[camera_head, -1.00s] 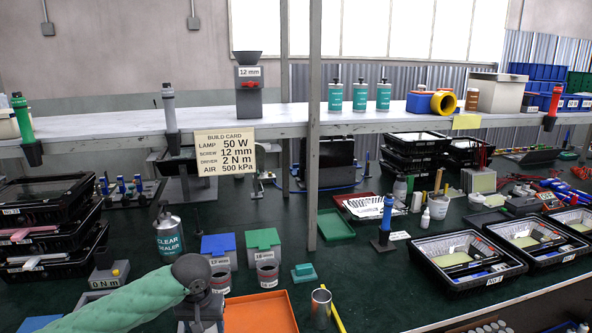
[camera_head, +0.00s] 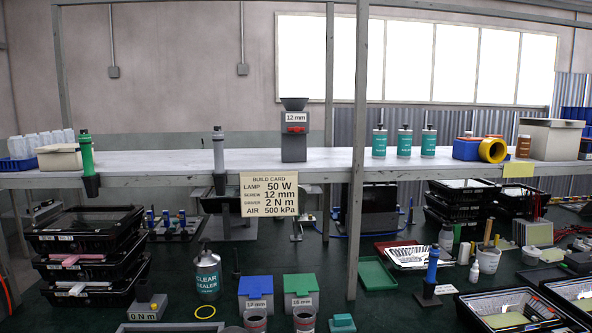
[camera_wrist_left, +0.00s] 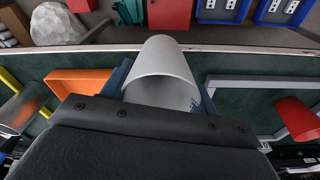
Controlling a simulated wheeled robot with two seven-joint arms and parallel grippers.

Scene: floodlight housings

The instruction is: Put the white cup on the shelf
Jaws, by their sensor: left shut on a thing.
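The white cup (camera_wrist_left: 163,62) is between the dark blue fingers of my left gripper (camera_wrist_left: 163,80) in the left wrist view. The gripper is shut on it, and part of the cup's opening shows toward the camera. The long pale shelf (camera_head: 150,160) runs across the head view above the green bench. Neither gripper shows in the head view, so how far the cup is from the shelf cannot be told.
On the shelf stand a grey 12 mm dispenser (camera_head: 294,140), several teal-labelled bottles (camera_head: 404,143) and a beige bin (camera_head: 550,138). A grey post (camera_head: 357,220) crosses its front. Between dispenser and bottles the shelf is clear.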

